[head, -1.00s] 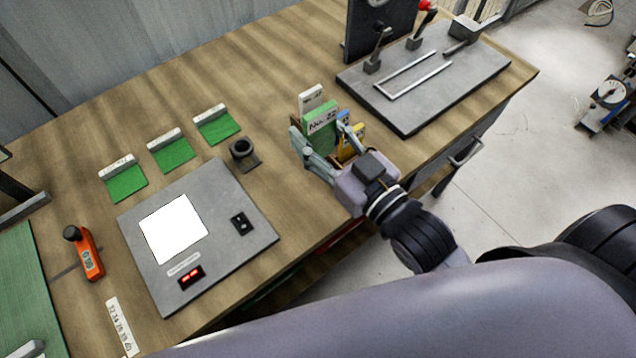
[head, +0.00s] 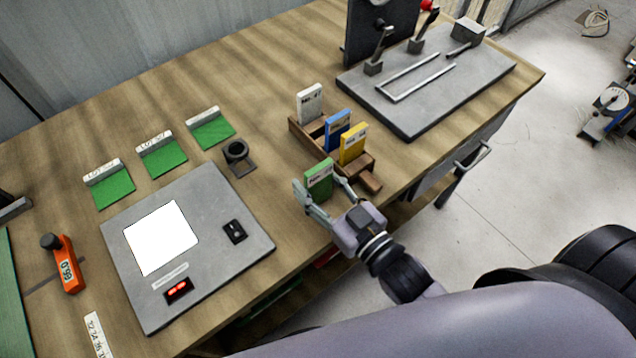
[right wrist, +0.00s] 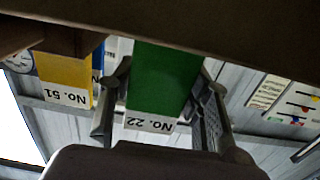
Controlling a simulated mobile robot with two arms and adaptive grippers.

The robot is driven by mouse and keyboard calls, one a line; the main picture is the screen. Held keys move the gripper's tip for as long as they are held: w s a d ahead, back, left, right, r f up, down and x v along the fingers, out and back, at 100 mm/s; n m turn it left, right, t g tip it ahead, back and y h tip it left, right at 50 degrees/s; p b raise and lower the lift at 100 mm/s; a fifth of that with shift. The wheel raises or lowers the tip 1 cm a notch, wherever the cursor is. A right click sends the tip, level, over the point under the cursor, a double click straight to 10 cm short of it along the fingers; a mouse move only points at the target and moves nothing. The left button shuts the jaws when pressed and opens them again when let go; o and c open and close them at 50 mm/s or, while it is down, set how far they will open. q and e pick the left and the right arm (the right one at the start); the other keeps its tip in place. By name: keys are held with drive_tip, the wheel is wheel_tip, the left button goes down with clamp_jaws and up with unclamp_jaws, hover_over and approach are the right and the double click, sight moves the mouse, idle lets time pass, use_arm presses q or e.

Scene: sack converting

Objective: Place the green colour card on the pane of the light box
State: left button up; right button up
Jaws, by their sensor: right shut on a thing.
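My right gripper (head: 325,196) is shut on the green colour card (head: 319,179), which stands upright between its fingers, in front of the wooden card rack. In the right wrist view the green card (right wrist: 163,80) shows its label "No. 22" between the fingers. The light box (head: 207,270) lies to the left of the gripper, a grey slab with a bright white pane (head: 160,237). The pane is bare. My left gripper is not in view.
The wooden rack (head: 305,137) holds a white card (head: 310,103), a blue card (head: 338,130) and a yellow card (head: 353,144). A dark round loupe (head: 237,153) stands near the light box's back right corner. Green swatches (head: 162,158) lie behind it, an orange gauge (head: 66,268) to its left.

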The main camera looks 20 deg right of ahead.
drive_tip(key=shift+f, duration=0.15)
drive_tip(key=o, duration=1.1)
drive_tip(key=shift+r, duration=0.3)
drive_tip(key=b+v, duration=0.1)
drive_tip(key=v, duration=1.1)
drive_tip(key=shift+b, duration=0.4)
